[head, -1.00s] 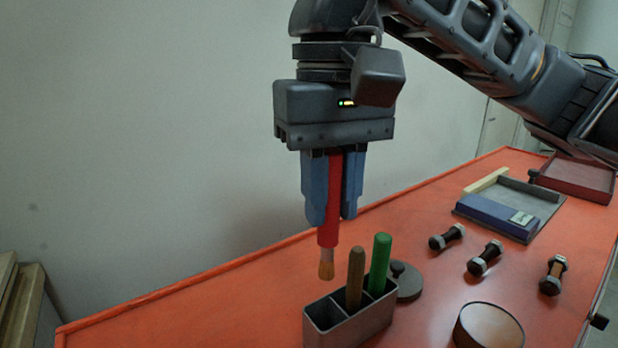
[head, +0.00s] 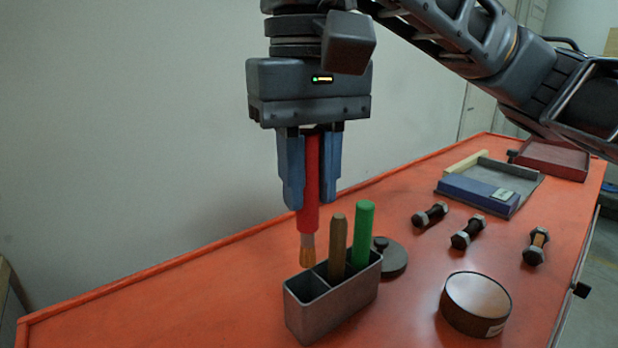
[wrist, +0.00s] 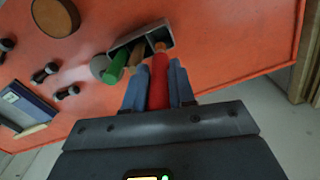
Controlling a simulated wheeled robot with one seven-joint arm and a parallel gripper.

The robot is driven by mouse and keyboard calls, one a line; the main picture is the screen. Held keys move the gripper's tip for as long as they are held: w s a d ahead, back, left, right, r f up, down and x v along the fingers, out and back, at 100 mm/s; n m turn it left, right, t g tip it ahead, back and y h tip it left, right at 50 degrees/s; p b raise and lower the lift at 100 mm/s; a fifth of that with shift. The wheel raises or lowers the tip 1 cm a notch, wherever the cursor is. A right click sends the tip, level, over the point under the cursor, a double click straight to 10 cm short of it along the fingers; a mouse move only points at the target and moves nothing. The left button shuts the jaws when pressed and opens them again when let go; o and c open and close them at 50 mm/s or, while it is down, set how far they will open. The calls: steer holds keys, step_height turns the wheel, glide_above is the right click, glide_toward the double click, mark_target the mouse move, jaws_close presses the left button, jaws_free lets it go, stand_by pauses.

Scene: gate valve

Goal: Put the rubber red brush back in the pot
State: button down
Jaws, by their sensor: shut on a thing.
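My gripper (head: 309,190) is shut on the red brush (head: 311,170) and holds it upright, bristles down. The brush's tan bristle tip (head: 307,256) shows just above or behind the left end of the grey pot (head: 335,309); I cannot tell whether it is over the opening. The pot is a divided rectangular box. A brown-handled tool (head: 337,245) and a green-handled tool (head: 362,232) stand in it; its left compartment looks empty. In the wrist view the red brush (wrist: 159,78) points toward the pot (wrist: 167,31), its tip overlapping one end.
A dark round lid (head: 391,262) lies behind the pot. A round tin (head: 475,303) and several bolts (head: 467,234) are to the right. A blue and grey tray (head: 483,190) and a red tray (head: 552,158) are farther back. The orange tabletop (head: 190,300) is clear at left.

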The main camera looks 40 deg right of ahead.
mark_target(309, 230)
steer(key=shift+f+b, duration=4.2)
steer(key=shift+b, duration=0.35)
steer(key=c, duration=0.9)
jaws_free()
steer(key=shift+o, duration=0.2)
steer(key=shift+r, duration=0.1)
step_height(309, 230, up, 8)
steer(key=shift+f+p, duration=0.15)
steer(key=shift+p, duration=0.15)
